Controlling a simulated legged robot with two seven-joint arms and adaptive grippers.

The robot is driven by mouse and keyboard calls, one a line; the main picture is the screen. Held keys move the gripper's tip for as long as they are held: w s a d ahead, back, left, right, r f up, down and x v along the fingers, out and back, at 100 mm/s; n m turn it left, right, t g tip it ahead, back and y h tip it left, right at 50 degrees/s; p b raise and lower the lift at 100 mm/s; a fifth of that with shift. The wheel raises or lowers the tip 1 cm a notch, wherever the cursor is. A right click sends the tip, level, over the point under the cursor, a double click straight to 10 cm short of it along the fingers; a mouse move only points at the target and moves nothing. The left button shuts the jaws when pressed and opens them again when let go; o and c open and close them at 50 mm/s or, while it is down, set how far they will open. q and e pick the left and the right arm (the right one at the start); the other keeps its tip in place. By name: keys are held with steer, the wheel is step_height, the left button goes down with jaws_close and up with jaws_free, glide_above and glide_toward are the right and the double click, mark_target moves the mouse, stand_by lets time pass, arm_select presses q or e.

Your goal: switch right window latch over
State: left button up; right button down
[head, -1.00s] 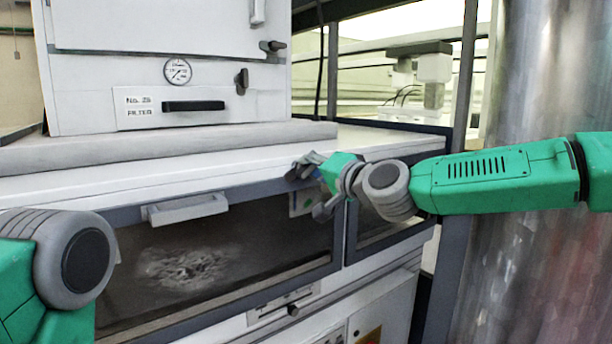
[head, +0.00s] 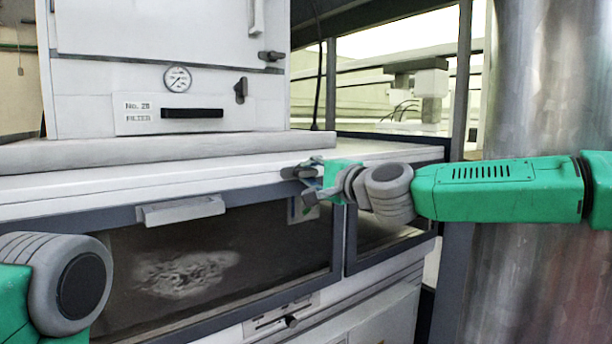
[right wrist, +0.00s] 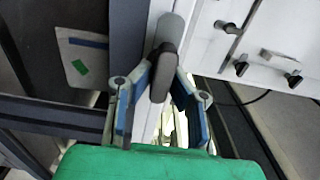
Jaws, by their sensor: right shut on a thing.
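The right window latch (right wrist: 162,74) shows in the right wrist view as a dark, rounded handle on a grey round base, on the pale frame edge. My right gripper (right wrist: 163,80) has a blue-lined finger on each side of it and is shut on it.
A white cabinet with a gauge (head: 177,79) and a black handle (head: 192,113) stands above the window. A pale window handle (head: 183,210) is left of my right gripper. A large metal cylinder (head: 530,80) stands behind my right arm.

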steer(key=shift+s+a+f, duration=0.2)
steer(key=shift+a, duration=0.1)
steer(key=c, duration=1.5)
jaws_free()
steer(key=shift+r, duration=0.1)
steer(key=shift+c, duration=0.2)
steer(key=shift+s+r, duration=0.1)
steer(key=shift+s+d, duration=0.2)
steer(key=shift+d, duration=0.2)
steer(key=v, duration=1.1)
steer(key=shift+s+a, duration=0.2)
steer(key=shift+s, duration=0.1)
steer(key=shift+r, duration=0.1)
